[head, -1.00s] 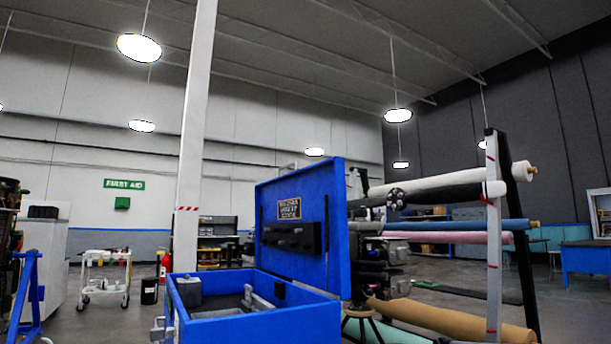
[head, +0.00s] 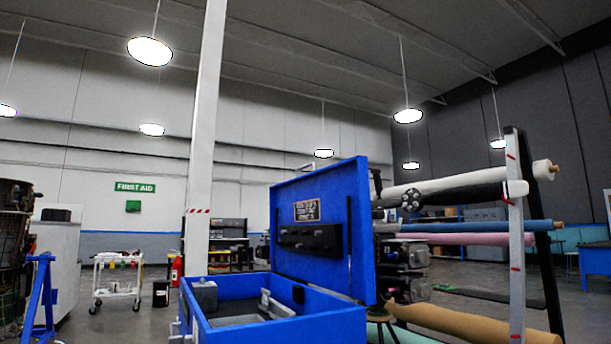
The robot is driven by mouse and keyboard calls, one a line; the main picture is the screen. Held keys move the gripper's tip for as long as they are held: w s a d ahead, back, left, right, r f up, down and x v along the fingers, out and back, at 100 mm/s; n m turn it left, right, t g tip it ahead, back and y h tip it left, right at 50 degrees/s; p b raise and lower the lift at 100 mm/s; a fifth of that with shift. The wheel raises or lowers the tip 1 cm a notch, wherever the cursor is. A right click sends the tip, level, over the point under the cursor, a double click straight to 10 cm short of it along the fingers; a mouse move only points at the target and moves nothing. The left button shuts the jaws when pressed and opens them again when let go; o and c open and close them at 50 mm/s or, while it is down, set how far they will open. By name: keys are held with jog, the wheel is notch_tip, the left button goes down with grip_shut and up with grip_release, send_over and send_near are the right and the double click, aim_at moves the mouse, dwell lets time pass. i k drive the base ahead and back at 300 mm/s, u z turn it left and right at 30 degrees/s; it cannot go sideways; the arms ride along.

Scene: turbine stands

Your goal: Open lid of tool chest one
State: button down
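The blue tool chest (head: 290,332) stands at the bottom centre of the head view, its lower part cut off by the frame. Its blue lid (head: 347,215) is raised and stands steeply open at the back of the box. The lid's inner face carries a small label plate and a black holder (head: 309,238). Inside the box are a grey block (head: 205,294) and grey metal parts. Light metal latches show at the box's left front corner. I cannot read a chest number. My gripper is not in view.
A rack with a pale post (head: 516,255) and several fabric rolls stands close on the right. A white column (head: 203,130) rises behind the chest. A white cart (head: 118,281) and a blue stand (head: 41,300) are at left. Some floor between is clear.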

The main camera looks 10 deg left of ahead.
aim_at(321, 221)
jog(key=i, duration=0.95)
